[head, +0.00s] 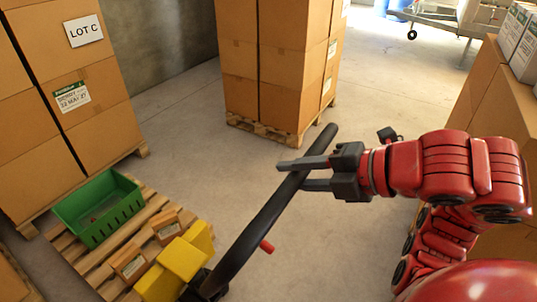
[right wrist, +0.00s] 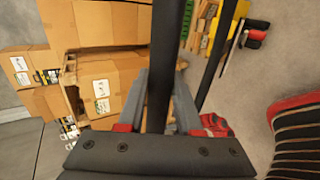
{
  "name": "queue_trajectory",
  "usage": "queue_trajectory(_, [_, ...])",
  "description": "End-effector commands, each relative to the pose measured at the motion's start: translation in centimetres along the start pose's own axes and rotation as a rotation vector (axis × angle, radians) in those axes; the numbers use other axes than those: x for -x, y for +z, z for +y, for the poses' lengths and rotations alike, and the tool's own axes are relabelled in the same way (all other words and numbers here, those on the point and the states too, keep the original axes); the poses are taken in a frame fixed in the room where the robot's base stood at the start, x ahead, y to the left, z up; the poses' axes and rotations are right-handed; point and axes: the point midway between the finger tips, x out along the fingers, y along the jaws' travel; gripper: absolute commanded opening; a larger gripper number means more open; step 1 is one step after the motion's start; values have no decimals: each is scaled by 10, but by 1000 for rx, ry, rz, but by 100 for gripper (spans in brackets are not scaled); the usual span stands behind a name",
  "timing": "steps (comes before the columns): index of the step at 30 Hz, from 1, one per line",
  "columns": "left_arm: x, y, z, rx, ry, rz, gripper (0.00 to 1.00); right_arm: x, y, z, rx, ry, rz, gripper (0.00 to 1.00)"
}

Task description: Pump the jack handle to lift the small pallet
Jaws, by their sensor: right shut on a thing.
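The black jack handle (head: 262,228) rises from the lower middle of the head view and slants up to the right. A red lever (head: 267,246) sticks out from it low down. My right gripper (head: 297,175) is shut on the handle near its upper part, one finger on each side. In the right wrist view the handle (right wrist: 162,65) runs between the fingers (right wrist: 157,105). Whether the pallet is off the floor I cannot tell. My left gripper is not in view.
Stacked cartons marked LOT C (head: 62,95) stand at the left. Another carton stack (head: 280,65) on a pallet stands behind the handle. More cartons (head: 492,85) are at the right. Concrete floor (head: 185,125) is clear between the stacks.

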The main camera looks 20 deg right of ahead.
Motion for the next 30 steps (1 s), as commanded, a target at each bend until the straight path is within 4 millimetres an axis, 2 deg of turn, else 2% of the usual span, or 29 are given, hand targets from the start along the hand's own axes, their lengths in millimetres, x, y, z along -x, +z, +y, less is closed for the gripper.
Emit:
queue_trajectory(4, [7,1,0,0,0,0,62,-15,0,14,3,3,1,0])
queue_trajectory(12, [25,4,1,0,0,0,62,-61,-1,64,3,5,2,0])
queue_trajectory(16, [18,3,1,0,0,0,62,-80,-2,89,-1,2,5,0])
queue_trajectory(21, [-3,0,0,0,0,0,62,-108,-2,122,-3,0,7,0])
queue_trajectory(24, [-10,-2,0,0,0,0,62,-123,-1,136,-2,1,4,0])
queue_trajectory(30, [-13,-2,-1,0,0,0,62,-137,0,146,-1,4,0,0])
